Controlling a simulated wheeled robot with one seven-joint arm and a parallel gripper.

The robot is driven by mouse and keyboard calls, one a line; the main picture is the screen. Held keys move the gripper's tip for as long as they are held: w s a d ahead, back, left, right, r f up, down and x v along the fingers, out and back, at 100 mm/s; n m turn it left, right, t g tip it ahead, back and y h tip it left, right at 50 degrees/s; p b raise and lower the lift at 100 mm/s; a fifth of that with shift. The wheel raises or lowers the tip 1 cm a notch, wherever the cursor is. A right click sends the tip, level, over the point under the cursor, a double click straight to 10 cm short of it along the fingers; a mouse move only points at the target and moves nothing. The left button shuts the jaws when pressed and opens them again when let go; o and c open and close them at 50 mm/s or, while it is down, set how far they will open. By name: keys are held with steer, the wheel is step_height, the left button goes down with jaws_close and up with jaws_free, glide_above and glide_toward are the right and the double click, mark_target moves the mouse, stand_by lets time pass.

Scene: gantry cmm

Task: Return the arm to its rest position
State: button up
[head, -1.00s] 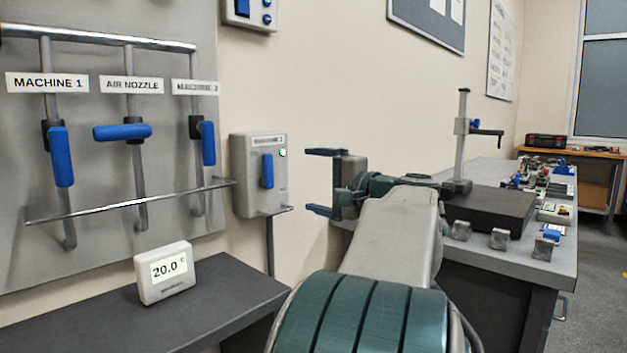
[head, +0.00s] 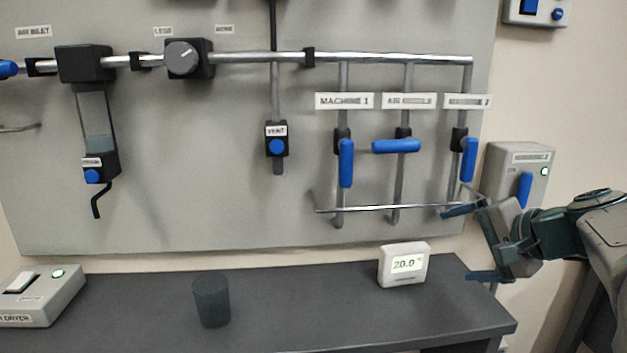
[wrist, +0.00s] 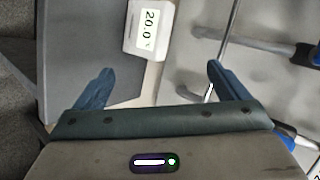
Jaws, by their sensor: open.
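My gripper (head: 462,244) is at the right of the head view, in front of the wall panel's right edge and near the right end of the dark shelf. Its two blue-green fingers are spread apart with nothing between them. The wrist view also shows the open gripper (wrist: 157,85), with bare wall and the shelf's edge beyond the fingers. My arm reaches in from the right edge of the head view.
A thermometer display (head: 404,264) reading 20.0 stands on the dark shelf (head: 300,305), close to my gripper. A dark cup (head: 211,300) stands further left. A metal rail (head: 390,208) and blue-handled valves (head: 346,163) are near the fingers. A switch box (head: 517,172) is behind.

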steer(key=s+a+r+n+g+h+p, duration=0.1)
steer(key=s+a+n+g+h+p, duration=0.4)
steer(key=s+a+n+p, duration=0.6)
steer(key=s+a+g+p, duration=0.2)
steer(key=s+p, duration=0.1)
steer(key=p, duration=0.3)
steer(key=shift+s+r+p, duration=0.25)
steer(key=shift+s+p, duration=0.05)
steer(key=shift+s, duration=0.1)
stand_by(0.6)
